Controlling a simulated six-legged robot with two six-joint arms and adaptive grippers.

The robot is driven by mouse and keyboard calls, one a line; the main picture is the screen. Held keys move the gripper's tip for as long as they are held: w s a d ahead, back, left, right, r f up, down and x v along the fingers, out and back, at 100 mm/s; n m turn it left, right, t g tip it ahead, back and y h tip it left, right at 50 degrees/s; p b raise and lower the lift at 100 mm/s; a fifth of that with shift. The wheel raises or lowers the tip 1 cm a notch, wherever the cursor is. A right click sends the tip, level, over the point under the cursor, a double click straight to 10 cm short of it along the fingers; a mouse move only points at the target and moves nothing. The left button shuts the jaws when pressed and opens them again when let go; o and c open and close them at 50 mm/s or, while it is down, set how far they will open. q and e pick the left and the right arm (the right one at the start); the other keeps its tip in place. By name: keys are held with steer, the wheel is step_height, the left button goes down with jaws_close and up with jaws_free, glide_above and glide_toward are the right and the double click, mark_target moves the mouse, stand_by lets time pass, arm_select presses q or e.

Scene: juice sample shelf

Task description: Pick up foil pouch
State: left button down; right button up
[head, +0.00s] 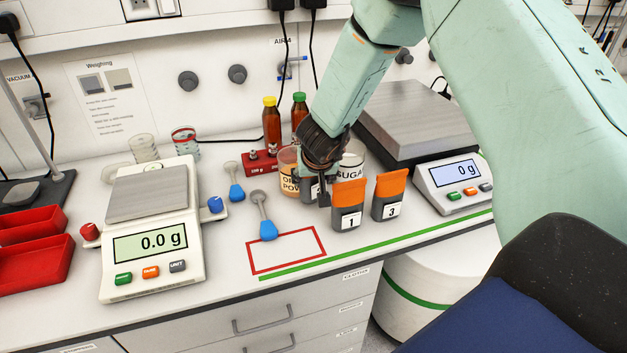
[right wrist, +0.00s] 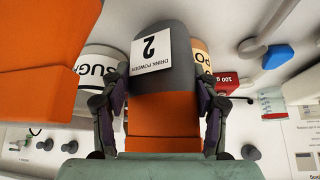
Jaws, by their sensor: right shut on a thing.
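My right gripper (head: 322,182) is shut on pouch 2, a grey foil pouch with an orange top and a white label reading "2 DRINK POWDER". In the right wrist view pouch 2 (right wrist: 178,78) appears upside down between the two fingers, which press on its orange part. In the head view the gripper mostly hides it; a grey piece (head: 310,189) shows. Whether its base touches the bench cannot be told. Pouch 1 (head: 348,212) and pouch 3 (head: 388,204) stand upright just right of the gripper. My left gripper is not in view.
Behind the gripper stand the orange powder tub (head: 288,182) and the sugar tub (head: 352,161). A small scale (head: 152,250) reading 0.0 g is left. A red-outlined rectangle (head: 253,272) lies empty in front. A larger scale (head: 457,190) is right.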

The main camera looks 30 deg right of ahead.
step_height(320, 180, up, 11)
steer(key=p, duration=0.6)
steer(key=shift+f, duration=0.15)
steer(key=s+a+b, duration=0.3)
steer(key=s, duration=0.5)
steer(key=s+a+b, duration=0.4)
steer(key=s, duration=0.4)
steer(key=shift+s+a+f+b, duration=0.15)
steer(key=shift+a+f+b, duration=0.1)
steer(key=shift+a+b, duration=0.05)
